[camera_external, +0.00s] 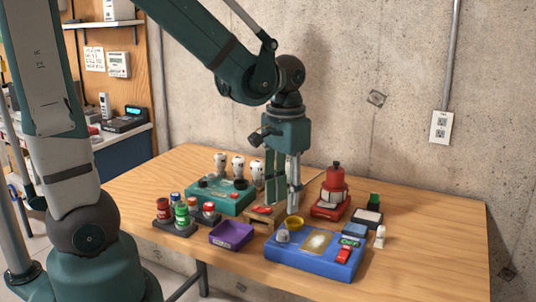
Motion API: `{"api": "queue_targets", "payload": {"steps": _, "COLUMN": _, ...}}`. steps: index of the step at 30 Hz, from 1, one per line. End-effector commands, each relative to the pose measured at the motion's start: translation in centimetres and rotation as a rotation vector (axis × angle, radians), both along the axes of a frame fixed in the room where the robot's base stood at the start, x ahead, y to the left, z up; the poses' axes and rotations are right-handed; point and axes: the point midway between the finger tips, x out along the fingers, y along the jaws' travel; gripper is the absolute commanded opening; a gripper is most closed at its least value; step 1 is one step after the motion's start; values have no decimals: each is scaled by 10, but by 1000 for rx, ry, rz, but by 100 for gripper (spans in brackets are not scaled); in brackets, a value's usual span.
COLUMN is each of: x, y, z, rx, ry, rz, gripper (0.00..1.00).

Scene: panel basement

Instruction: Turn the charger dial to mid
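A teal box (222,201) with dark round knobs on top stands left of the table's middle. One knob (240,184) is near its right end and another (204,182) near its left end. It may be the charger, but I see no readable label, and the dial's setting is too small to tell. My gripper (283,206) points down just right of the teal box, over a small wooden stand (263,218) with a red piece (261,210) on it. Its fingers are apart, with nothing visible held between them. I cannot tell whether a fingertip touches the stand.
White-topped bulbs (238,167) stand behind the teal box. A dark rack with coloured jars (181,214) and a purple tray (231,235) are in front. A blue tray (313,262) with small items and a red device (332,191) lie right. The table's right end is clear.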

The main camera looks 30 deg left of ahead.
Motion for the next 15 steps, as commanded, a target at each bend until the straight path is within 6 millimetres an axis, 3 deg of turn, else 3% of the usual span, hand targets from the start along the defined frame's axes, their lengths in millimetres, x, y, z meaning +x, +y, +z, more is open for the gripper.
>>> {"api": "queue_targets", "payload": {"steps": 7, "x": 0, "y": 0, "z": 22, "rx": 0, "ry": 0, "rz": 0, "gripper": 34}}
{"api": "queue_targets", "payload": {"steps": 15, "x": 0, "y": 0, "z": 30, "rx": 0, "ry": 0, "rz": 0, "gripper": 34}}
